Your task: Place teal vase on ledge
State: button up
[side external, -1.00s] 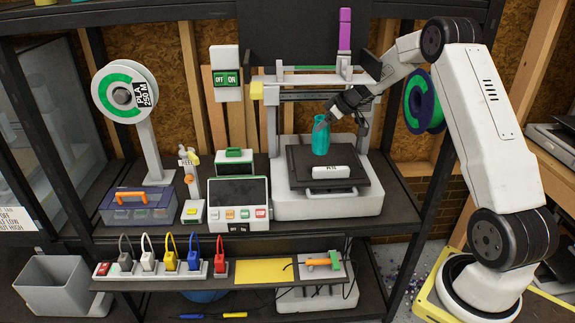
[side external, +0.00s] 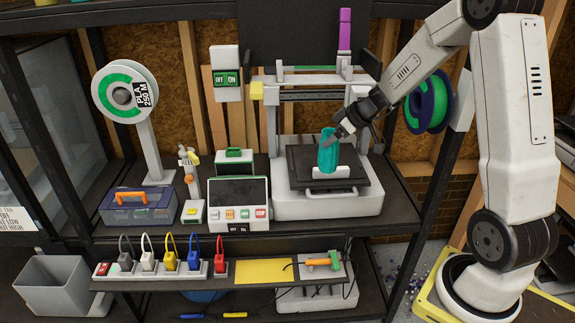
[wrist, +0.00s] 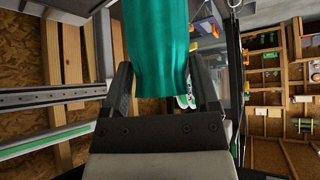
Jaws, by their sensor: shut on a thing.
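The teal vase (side external: 327,154) is upright in the side view, over the dark print bed of the printer and partly in front of the bed's white front handle. My gripper (side external: 341,133) is shut on the vase near its top, coming from the right. In the wrist view the vase (wrist: 157,45) sits between my two fingers (wrist: 165,85). A narrow dark ledge (side external: 130,284) runs along the front below the printer's shelf.
The ledge carries a power strip with coloured plugs (side external: 160,268), a yellow sheet (side external: 263,272) and an orange-and-green tool (side external: 322,262). Left of the printer stand a control box (side external: 238,213), a blue case (side external: 138,207) and a spool stand (side external: 152,150). The printer frame (side external: 272,125) rises behind the vase.

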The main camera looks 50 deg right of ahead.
jog(key=s+a, duration=0.2)
jog(key=a, duration=0.1)
jog(key=s+a, duration=0.2)
jog(key=s, duration=0.1)
jog(key=s+a+r, duration=0.1)
jog(key=s+a, duration=0.1)
jog(key=a, duration=0.1)
jog(key=shift+s+a, duration=0.15)
jog(key=shift+a, duration=0.2)
jog(key=shift+w+a+f+m+h, duration=0.6)
jog(key=shift+w+a+m, duration=0.4)
jog(key=shift+w+a, duration=1.9)
jog(key=w+a+f+n+g+y, duration=0.1)
jog(key=a+f+n+g+y, duration=0.3)
jog(key=f, duration=0.8)
jog(key=w+a+f+n+t+y, duration=0.15)
jog(key=a+f+n, duration=0.45)
jog(key=f, duration=0.7)
jog(key=shift+n+g+y, duration=0.25)
jog(key=shift+n+g, duration=0.15)
jog(key=shift+g, duration=0.15)
jog(key=shift+w+d+f, duration=0.75)
jog(key=shift+w+d, duration=0.25)
jog(key=shift+w, duration=0.35)
jog(key=shift+w+d+f, duration=0.8)
jog(key=shift+w+d, duration=0.2)
jog(key=shift+w, duration=0.4)
jog(key=shift+w+d+f, duration=0.75)
jog(key=shift+w+d, duration=0.25)
jog(key=shift+w, duration=0.35)
